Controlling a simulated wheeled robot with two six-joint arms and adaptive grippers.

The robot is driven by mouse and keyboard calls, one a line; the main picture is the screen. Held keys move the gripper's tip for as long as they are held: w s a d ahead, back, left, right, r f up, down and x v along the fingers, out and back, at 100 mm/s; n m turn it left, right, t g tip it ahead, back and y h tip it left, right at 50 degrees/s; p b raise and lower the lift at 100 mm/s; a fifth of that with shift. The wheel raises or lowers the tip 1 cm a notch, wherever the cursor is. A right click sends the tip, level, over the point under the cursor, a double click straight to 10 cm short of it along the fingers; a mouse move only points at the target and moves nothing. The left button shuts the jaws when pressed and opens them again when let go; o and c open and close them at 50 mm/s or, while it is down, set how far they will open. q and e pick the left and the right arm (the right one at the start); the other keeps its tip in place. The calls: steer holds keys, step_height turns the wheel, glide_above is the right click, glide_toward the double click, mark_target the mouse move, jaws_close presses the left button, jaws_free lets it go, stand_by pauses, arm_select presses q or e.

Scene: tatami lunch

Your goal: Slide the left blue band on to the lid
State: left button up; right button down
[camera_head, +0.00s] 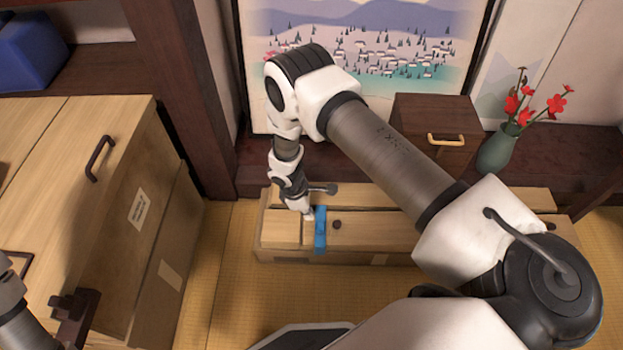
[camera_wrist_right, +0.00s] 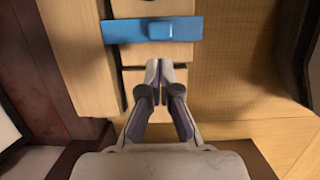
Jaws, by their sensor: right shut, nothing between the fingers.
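The left blue band (camera_head: 320,230) lies across the long wooden box (camera_head: 275,254), around the left part of its top. It has a raised blue knob in the middle, and the band also shows at the top of the right wrist view (camera_wrist_right: 125,31). The wooden lid (camera_head: 375,230) with a dark round knob lies just right of the band. My right gripper (camera_head: 308,214) is just left of the band, low over the box top. In the right wrist view its fingers (camera_wrist_right: 160,65) are together and empty, a small gap from the band's edge. My left gripper is not clearly visible.
A wooden cabinet (camera_head: 140,160) with dark handles stands at the left. Behind the box are a small drawer chest (camera_head: 435,115) and a green vase (camera_head: 497,150) with red flowers. Tatami (camera_head: 230,290) is clear in front. My right arm hides the box's right part.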

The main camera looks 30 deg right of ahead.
steer(key=v, duration=0.6)
steer(key=shift+w+a, duration=0.15)
steer(key=shift+f, duration=0.1)
steer(key=s+m+y, duration=0.3)
steer(key=s+m, duration=0.6)
steer(key=s, duration=1.8)
step_height(320, 180, up, 32)
steer(key=w+m+t+p, duration=0.1)
steer(key=w+m+p, duration=0.1)
steer(key=p, duration=2.8)
steer(key=shift+w+m+t+h, duration=0.3)
